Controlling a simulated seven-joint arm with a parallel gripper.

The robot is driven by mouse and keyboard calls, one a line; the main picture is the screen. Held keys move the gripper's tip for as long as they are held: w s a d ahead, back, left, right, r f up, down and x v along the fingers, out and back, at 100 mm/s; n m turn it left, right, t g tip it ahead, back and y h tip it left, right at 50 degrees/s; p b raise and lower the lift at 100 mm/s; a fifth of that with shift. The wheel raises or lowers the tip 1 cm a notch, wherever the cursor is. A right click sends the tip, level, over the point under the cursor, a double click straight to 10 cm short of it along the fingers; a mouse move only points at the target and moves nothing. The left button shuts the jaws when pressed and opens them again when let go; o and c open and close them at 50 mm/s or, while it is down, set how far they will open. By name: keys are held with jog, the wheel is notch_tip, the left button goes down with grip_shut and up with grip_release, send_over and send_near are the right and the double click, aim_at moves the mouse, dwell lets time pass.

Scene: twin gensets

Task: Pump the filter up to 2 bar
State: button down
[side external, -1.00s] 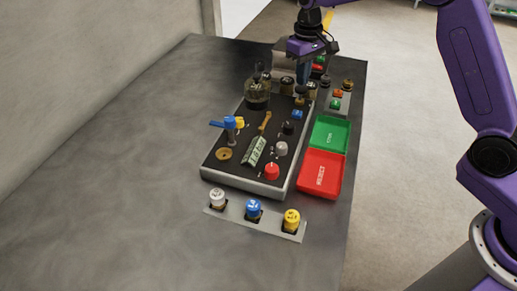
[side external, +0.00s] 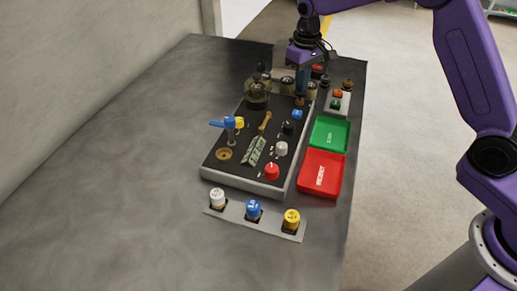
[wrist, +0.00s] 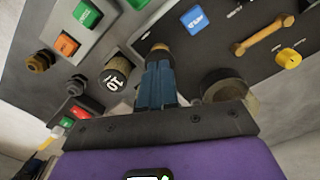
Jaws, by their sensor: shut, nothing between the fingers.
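My gripper (side external: 301,94) is shut and empty, pointing down at the far right part of the dark panel (side external: 225,168). In the wrist view its blue fingers (wrist: 158,66) reach to a small brass-brown knob (wrist: 160,47); the tips overlap it, and I cannot tell whether they touch. In the side view the knob (side external: 300,101) shows just under the fingertips. A dark, glassy round fitting (side external: 257,92), possibly the filter, stands left of my gripper. No pressure reading is legible.
Near the gripper are a black knob marked 10 (wrist: 115,78), a brass-rimmed round part (wrist: 225,85) and a blue button (wrist: 194,19). Green (side external: 345,121) and red (side external: 335,160) trays lie right of the panel. The left tabletop is clear.

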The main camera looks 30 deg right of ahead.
jog(key=shift+f, duration=0.2)
jog(key=shift+r, duration=3)
jog(key=shift+s+a+r, duration=0.1)
jog(key=shift+s, duration=0.1)
jog(key=s+a+r+n, duration=0.1)
jog(key=s+n, duration=0.1)
jog(key=s, duration=0.8)
jog(key=s+a+r+n, duration=0.1)
jog(key=s+r+n, duration=0.15)
jog(key=s, duration=0.75)
jog(key=s+d+f+n, duration=0.2)
jog(key=s+d, duration=0.2)
jog(key=s, duration=0.6)
jog(key=s+d+f+n, duration=0.2)
jog(key=s+d, duration=0.3)
jog(key=s, duration=0.5)
jog(key=shift+s+f+n, duration=0.15)
jog(key=shift+s+n, duration=0.1)
jog(key=shift+n, duration=0.3)
